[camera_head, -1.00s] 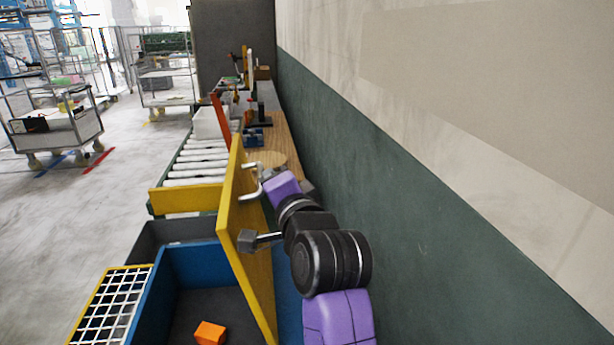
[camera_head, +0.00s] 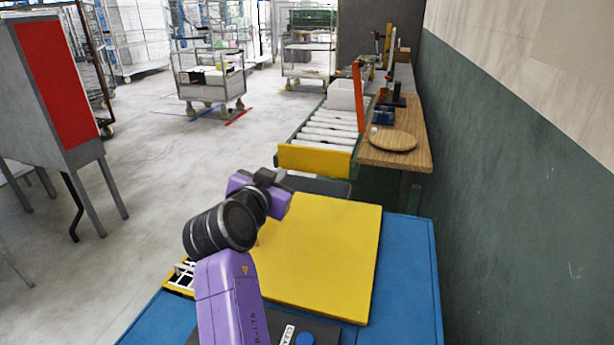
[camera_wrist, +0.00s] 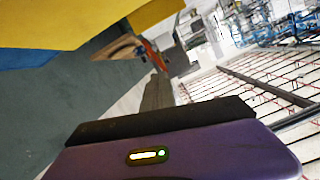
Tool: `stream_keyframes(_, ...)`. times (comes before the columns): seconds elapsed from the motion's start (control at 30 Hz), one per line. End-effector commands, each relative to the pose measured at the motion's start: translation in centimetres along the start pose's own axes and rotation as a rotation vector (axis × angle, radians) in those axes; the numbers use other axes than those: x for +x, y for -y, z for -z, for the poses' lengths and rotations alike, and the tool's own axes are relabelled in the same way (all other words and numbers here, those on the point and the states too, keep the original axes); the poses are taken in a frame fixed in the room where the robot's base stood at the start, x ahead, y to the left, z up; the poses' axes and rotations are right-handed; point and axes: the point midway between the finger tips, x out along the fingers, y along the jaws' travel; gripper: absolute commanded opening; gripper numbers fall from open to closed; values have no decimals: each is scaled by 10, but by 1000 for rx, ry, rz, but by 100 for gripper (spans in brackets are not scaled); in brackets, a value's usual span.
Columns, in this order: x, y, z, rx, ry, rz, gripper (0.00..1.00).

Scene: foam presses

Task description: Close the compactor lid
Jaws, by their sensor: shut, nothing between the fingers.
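The lid also fills the upper left of the wrist view (camera_wrist: 60,22). My gripper (camera_head: 268,178) is at the lid's far left corner, at the end of my purple arm. Its fingers show shut and empty in the wrist view (camera_wrist: 157,92). Whether they touch the lid cannot be told. My arm hides the lid's left edge.
A roller conveyor (camera_head: 328,128) with a yellow end plate and a wooden bench (camera_head: 405,160) with a round board (camera_head: 392,140) stand beyond. A green and white wall (camera_head: 500,180) runs along the right. A grey stand with a red panel (camera_head: 55,80) is at left. The floor between is open.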

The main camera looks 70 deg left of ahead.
Motion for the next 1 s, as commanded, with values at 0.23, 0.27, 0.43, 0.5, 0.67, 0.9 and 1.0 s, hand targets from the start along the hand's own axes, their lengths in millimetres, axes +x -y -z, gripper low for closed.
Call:
stream_keyframes(0.23, 14, 18, -58, -176, 0, -41, 0)
stream_keyframes(0.27, 15, 19, -62, -194, 0, -46, 0)
stream_keyframes(0.43, 20, 25, -83, -270, 0, -64, 0)
stream_keyframes(0.5, 21, 25, -89, -293, 1, -70, 0)
stream_keyframes(0.67, 23, 27, -96, -325, 0, -78, 0)
stream_keyframes(0.9, 24, 28, -99, -338, 1, -81, 0)
stream_keyframes(1.0, 24, 28, -98, -337, 1, -81, 0)
